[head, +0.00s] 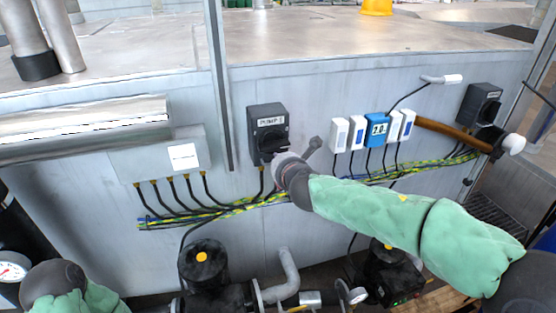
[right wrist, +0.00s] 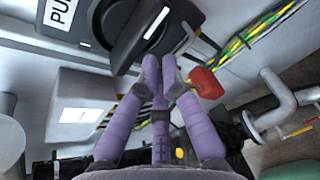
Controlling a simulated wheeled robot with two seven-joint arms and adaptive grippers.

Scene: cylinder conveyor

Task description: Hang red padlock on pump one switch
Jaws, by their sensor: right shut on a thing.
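The pump one switch (head: 265,112) is a dark box labelled "PUMP-1" on the grey wall; its black rotary knob fills the top of the right wrist view (right wrist: 128,32). The red padlock (right wrist: 207,83) shows just right of the fingertips in the right wrist view, below the knob. Metal that looks like its shackle runs up toward the switch; I cannot tell whether it passes through the knob. My right gripper (right wrist: 163,68) is closed on the padlock, with purple fingers under the switch. In the head view my wrist hides the padlock. My left gripper is out of view.
A grey junction box (head: 160,157) is left of the switch. Green-yellow cables (head: 215,210) run below it. White and blue modules (head: 376,128) and a second dark switch (head: 480,104) are to the right. Pumps and pipes (head: 205,265) stand below.

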